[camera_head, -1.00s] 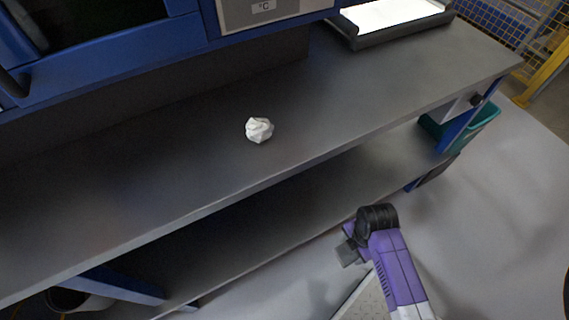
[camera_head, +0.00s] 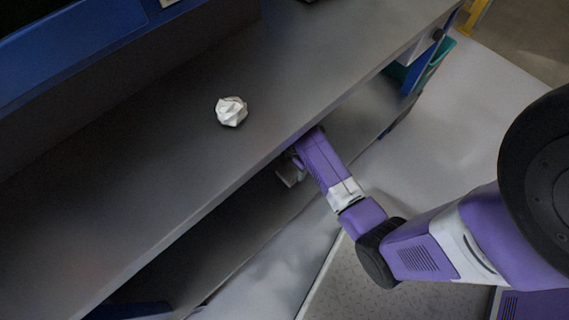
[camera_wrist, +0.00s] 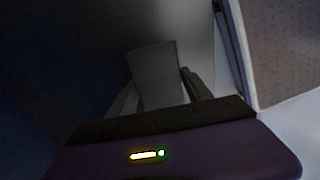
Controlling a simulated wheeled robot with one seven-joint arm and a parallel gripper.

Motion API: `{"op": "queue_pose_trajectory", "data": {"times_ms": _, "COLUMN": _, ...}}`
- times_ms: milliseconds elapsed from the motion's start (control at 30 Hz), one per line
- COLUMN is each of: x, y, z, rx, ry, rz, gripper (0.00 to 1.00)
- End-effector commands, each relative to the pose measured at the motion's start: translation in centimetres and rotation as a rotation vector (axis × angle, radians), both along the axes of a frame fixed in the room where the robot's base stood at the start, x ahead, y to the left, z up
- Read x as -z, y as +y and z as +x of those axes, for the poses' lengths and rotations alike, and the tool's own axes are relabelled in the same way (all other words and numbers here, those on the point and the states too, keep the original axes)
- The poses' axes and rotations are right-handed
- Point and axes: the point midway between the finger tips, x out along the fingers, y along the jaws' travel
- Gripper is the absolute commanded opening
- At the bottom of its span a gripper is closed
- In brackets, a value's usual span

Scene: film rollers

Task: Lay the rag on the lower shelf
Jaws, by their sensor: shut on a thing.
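My gripper (camera_head: 289,168) reaches under the front edge of the worktop, over the lower shelf (camera_head: 215,230). In the wrist view my gripper (camera_wrist: 160,82) is shut on a flat grey piece that looks like the rag (camera_wrist: 155,68). The rag stands out past the fingertips. In the head view a small grey bit by the fingers is too dark to tell apart from the gripper. The wrist view is very dark on the left, so I cannot tell whether the rag touches the shelf.
The worktop (camera_head: 150,170) overhangs the lower shelf closely above my gripper. A white crumpled ball (camera_head: 231,111) lies on the worktop. A blue leg (camera_head: 424,68) and a teal bin (camera_head: 440,52) stand at the right end. Open floor (camera_head: 440,130) lies to the right.

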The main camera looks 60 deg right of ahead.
Motion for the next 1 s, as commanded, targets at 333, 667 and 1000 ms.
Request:
{"op": "queue_pose_trajectory", "data": {"times_ms": 333, "x": 0.1, "y": -1.0, "z": 3.3, "rx": 0.001, "ry": 0.0, "rz": 0.0, "gripper": 0.14}}
{"op": "queue_pose_trajectory", "data": {"times_ms": 667, "x": 3.6, "y": -1.1, "z": 3.8, "rx": 0.002, "ry": 0.001, "rz": 0.0, "gripper": 0.14}}
{"op": "queue_pose_trajectory", "data": {"times_ms": 1000, "x": 3.7, "y": -1.1, "z": 3.8, "rx": 0.001, "ry": 0.0, "rz": 0.0, "gripper": 0.6}}
